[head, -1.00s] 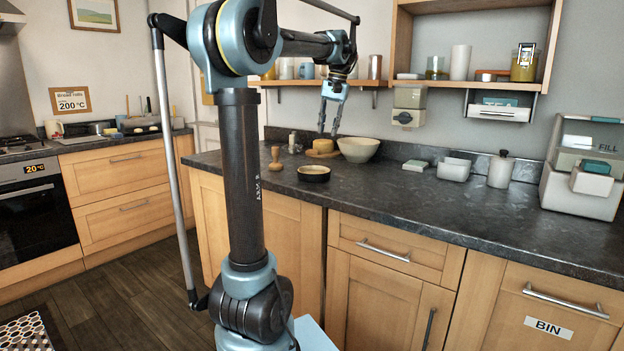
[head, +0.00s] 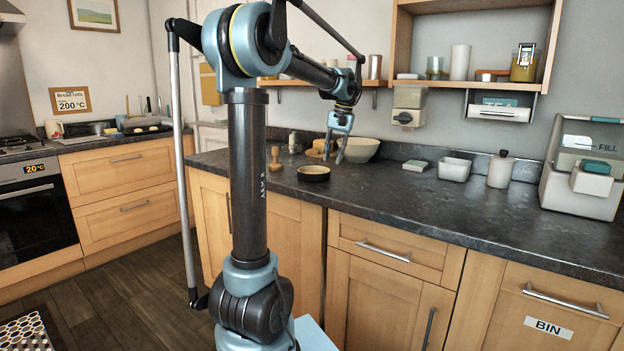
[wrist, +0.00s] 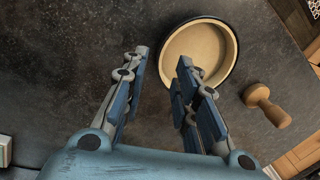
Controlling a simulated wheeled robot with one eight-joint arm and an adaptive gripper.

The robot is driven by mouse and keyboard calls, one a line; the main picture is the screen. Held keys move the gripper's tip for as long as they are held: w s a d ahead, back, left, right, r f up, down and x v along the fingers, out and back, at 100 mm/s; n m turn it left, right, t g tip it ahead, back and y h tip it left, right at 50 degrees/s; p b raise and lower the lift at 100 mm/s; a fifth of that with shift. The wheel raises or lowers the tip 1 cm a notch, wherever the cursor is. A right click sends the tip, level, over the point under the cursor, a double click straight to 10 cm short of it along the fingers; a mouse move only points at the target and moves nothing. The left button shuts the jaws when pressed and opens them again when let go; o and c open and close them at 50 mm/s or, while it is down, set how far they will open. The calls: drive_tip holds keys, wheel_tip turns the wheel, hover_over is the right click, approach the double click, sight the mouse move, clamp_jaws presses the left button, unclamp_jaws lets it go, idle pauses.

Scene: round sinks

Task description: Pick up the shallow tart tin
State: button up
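The shallow tart tin (head: 314,174) is a low round dish, dark outside with a beige inside. It sits on the dark worktop near its front edge. In the wrist view the tin (wrist: 203,50) is at the top, right of centre, and looks empty. My gripper (head: 332,160) is open and empty, above the worktop and slightly right of and behind the tin. In the wrist view my gripper (wrist: 162,57) points down with its fingers apart.
A wooden pestle-like piece (head: 275,158) stands left of the tin; it also shows in the wrist view (wrist: 266,104). A cream bowl (head: 362,150) stands behind my gripper. A white tub (head: 454,169) and a canister (head: 500,170) are further right. The front worktop right of the tin is clear.

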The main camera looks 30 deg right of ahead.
sight(330, 169)
drive_tip(key=shift+w+a+f, duration=0.1)
drive_tip(key=shift+a+f, duration=0.05)
drive_tip(key=shift+f, duration=0.85)
drive_tip(key=shift+w+a+f, duration=0.1)
drive_tip(key=shift+f, duration=0.85)
drive_tip(key=shift+w+a+f, duration=0.1)
drive_tip(key=shift+a+f, duration=0.05)
drive_tip(key=shift+f, duration=0.85)
clamp_jaws()
